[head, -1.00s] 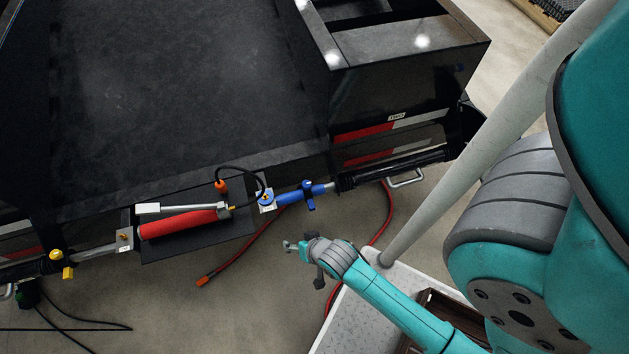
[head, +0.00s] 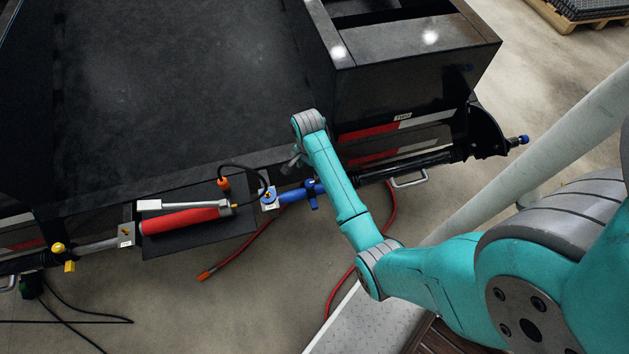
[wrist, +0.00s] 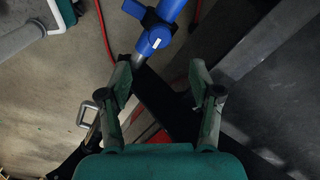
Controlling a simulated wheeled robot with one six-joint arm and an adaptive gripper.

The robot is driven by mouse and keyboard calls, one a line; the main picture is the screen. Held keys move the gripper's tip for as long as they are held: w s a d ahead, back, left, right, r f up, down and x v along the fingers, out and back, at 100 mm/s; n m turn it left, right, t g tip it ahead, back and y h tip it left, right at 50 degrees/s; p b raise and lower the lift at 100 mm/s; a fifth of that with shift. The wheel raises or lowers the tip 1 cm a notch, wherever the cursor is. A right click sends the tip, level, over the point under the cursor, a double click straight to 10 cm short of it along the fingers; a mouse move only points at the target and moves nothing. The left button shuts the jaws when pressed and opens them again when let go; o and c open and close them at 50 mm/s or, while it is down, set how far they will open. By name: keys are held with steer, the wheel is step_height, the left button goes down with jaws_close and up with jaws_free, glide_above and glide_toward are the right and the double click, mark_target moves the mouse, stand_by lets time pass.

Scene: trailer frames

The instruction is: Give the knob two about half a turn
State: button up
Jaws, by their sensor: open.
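A label reading TWO (head: 405,115) is on the black trailer frame, above a red and white strip. Blue handle-like parts (head: 312,194) sit on a rod below and left of it; they also show at the top of the wrist view (wrist: 154,38). A blue knob (head: 523,140) sits at the far right end of the frame. I cannot tell which is knob two. My gripper (wrist: 160,72) is open and empty, with the blue parts beyond its fingertips, apart from them. In the head view my gripper (head: 296,160) is mostly hidden behind my wrist.
A red cylinder (head: 180,220), an orange-capped cable (head: 223,184) and a yellow knob (head: 58,249) are at the left.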

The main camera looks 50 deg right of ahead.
mark_target(310, 182)
steer(key=shift+d+f, duration=0.15)
steer(key=shift+f, duration=0.3)
step_height(310, 182, down, 10)
steer(key=shift+r, duration=0.1)
steer(key=c, duration=1.1)
steer(key=shift+c, duration=0.2)
